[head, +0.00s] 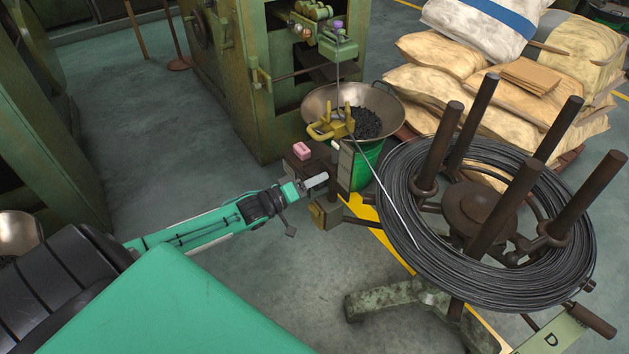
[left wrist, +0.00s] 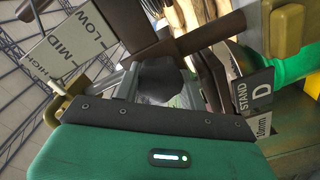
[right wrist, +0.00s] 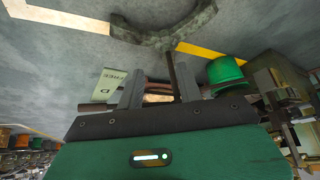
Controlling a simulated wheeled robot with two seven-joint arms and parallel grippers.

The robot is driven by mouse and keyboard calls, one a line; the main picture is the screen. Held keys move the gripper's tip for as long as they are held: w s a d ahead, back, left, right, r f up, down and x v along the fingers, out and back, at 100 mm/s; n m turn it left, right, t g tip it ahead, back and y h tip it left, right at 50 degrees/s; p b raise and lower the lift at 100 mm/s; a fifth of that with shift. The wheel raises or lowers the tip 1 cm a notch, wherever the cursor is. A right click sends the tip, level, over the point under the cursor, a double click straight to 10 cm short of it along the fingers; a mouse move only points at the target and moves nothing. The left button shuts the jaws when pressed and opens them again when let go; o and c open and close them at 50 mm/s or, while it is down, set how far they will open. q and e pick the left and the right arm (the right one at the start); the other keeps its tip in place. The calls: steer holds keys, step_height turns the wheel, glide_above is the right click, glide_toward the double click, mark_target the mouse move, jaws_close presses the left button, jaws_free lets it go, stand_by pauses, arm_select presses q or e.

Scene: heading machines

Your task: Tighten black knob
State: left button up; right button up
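The black knob (left wrist: 160,82) shows in the left wrist view, a dark rounded piece on the stand. My left gripper (left wrist: 160,92) has its fingers apart, one on each side of the knob; I cannot tell whether they touch it. In the head view my left gripper (head: 318,181) reaches the brown upright (head: 344,168) of the wire stand, and the knob is hidden there. My right gripper (right wrist: 160,88) is open and empty in the right wrist view, over the floor; it does not show in the head view.
A plate marked LOW, MID, HIGH (left wrist: 72,42) and a plate marked STAND D (left wrist: 255,100) flank my left gripper. A large wire coil (head: 400,240) with brown posts is at right. A green bucket (head: 368,160), a metal bowl (head: 318,98) and sacks (head: 430,92) stand behind.

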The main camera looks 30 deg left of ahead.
arm_select(q)
steer(key=shift+r+m+p, duration=0.1)
steer(key=shift+m+p, duration=0.55)
steer(key=shift+m, duration=0.05)
steer(key=shift+m+p, duration=0.3)
steer(key=shift+m, duration=0.1)
steer(key=m+p, duration=0.3)
steer(key=m, duration=0.3)
steer(key=shift+d, duration=0.1)
steer(key=m+p, duration=0.1)
steer(key=m, duration=0.2)
steer(key=shift+m, duration=0.9)
steer(key=m, duration=0.2)
steer(key=shift+s+d+m+p, duration=0.1)
steer(key=shift+m+p, duration=0.3)
steer(key=m, duration=0.4)
steer(key=shift+m, duration=0.7)
arm_select(e)
step_height(320, 180, down, 11)
steer(key=s+d+g+h, duration=0.1)
steer(key=d+g, duration=0.1)
steer(key=g, duration=0.1)
steer(key=shift+r, duration=0.2)
